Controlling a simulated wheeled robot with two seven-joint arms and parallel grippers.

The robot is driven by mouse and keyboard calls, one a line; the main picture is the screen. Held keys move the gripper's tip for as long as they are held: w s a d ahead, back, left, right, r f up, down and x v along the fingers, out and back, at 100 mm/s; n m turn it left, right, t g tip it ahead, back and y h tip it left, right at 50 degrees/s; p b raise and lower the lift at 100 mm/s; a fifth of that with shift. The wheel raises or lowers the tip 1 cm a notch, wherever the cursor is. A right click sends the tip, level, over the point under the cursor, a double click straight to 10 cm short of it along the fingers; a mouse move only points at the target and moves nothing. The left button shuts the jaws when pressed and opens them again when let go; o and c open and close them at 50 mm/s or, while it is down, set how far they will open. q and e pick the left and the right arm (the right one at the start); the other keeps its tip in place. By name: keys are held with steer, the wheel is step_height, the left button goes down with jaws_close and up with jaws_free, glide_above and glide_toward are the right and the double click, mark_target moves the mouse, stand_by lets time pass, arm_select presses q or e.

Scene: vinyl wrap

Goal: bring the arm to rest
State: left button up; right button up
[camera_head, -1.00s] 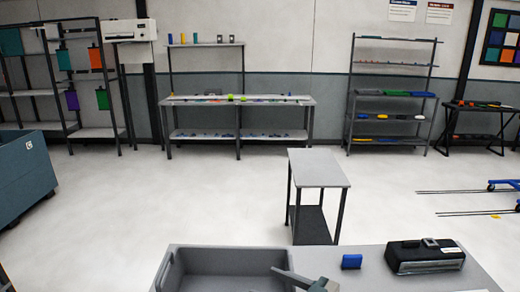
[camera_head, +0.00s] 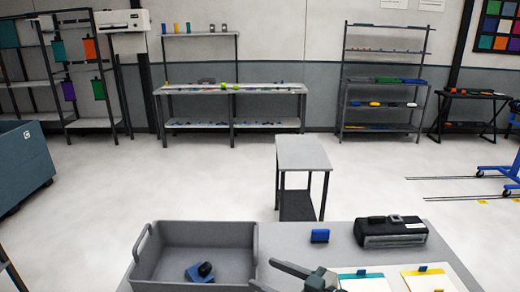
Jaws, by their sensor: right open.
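My right gripper (camera_head: 273,277) shows at the bottom middle of the head view, its two grey fingers pointing left. It is open, with nothing seen between the fingers. It is beside the right wall of a grey tray (camera_head: 255,240) on the worktable (camera_head: 347,248). A blue tool with a black knob (camera_head: 203,271) lies inside the tray, left of the gripper and apart from it. The bottom edge cuts off part of the gripper. My left gripper is not in view.
On the table stand a small blue block (camera_head: 320,236) and a black case (camera_head: 392,231). Two white cards, one teal-edged (camera_head: 362,282) and one yellow-edged (camera_head: 428,279), lie right of the gripper. A small grey side table (camera_head: 302,153) stands beyond; open floor surrounds it.

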steer(key=s+d+f+m+g+h, duration=0.1)
steer(key=s+d+f+m+h, duration=0.25)
steer(key=s+f, duration=0.4)
steer(key=s+d+f+m+h, duration=0.2)
steer(key=s+d+f+h, duration=0.3)
steer(key=f, duration=0.4)
steer(key=s+d+f+m+g+h, duration=0.2)
steer(key=s+d+f+g, duration=0.15)
steer(key=s+d, duration=0.45)
steer(key=s+d+f+m+g+h, duration=0.1)
steer(key=s+d+f+g+h, duration=0.2)
steer(key=s, duration=0.8)
step_height(320, 180, down, 34)
steer(key=s+b, duration=0.2)
steer(key=b, duration=0.2)
steer(key=s+d+f+g+b, duration=0.1)
steer(key=s+d+f+b, duration=0.2)
steer(key=s+f, duration=1.4)
step_height(320, 180, down, 3)
steer(key=shift+s+y+b, duration=0.25)
steer(key=shift+y+b, duration=0.1)
steer(key=shift+b, duration=0.05)
